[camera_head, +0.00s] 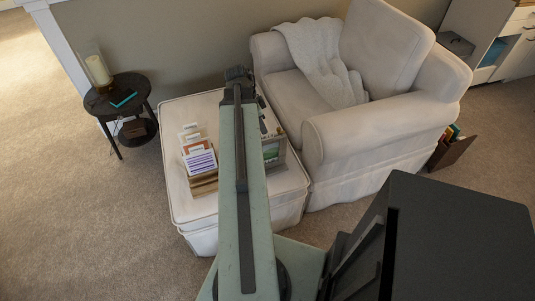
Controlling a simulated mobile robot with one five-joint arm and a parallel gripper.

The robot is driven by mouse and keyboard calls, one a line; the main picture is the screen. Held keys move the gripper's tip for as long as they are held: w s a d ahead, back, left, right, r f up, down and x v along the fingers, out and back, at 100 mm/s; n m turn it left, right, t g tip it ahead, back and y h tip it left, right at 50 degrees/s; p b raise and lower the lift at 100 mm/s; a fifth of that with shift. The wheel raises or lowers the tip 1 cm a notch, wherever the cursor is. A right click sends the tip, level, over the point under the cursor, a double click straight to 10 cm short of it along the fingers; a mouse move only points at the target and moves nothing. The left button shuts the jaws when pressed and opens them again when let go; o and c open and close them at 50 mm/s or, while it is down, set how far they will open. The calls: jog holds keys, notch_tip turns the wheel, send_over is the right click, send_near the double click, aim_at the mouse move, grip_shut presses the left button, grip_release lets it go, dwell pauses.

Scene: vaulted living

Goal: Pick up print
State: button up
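A white ottoman (184,113) stands left of the armchair. On it, a wooden holder (203,188) contains several upright cards or prints (201,162), with white, orange and purple-striped faces. A small framed picture (272,152) with green in it stands just right of my arm, partly hidden by it. I cannot tell which of these is the print. My arm reaches forward over the ottoman. Its dark end, my gripper (238,74), appears near the ottoman's far edge. Its fingers cannot be made out, and nothing is clearly held.
A white armchair (340,138) with a throw (318,60) stands right of the ottoman. A round dark side table (128,84) with a candle holder (97,68) stands left. A magazine rack (452,150) is right of the armchair. Carpet at left is clear.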

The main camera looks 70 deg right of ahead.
jog(key=b+x, duration=0.5)
jog(key=shift+s+f, duration=0.15)
jog(key=shift+s, duration=0.05)
grip_shut()
dwell(1.1)
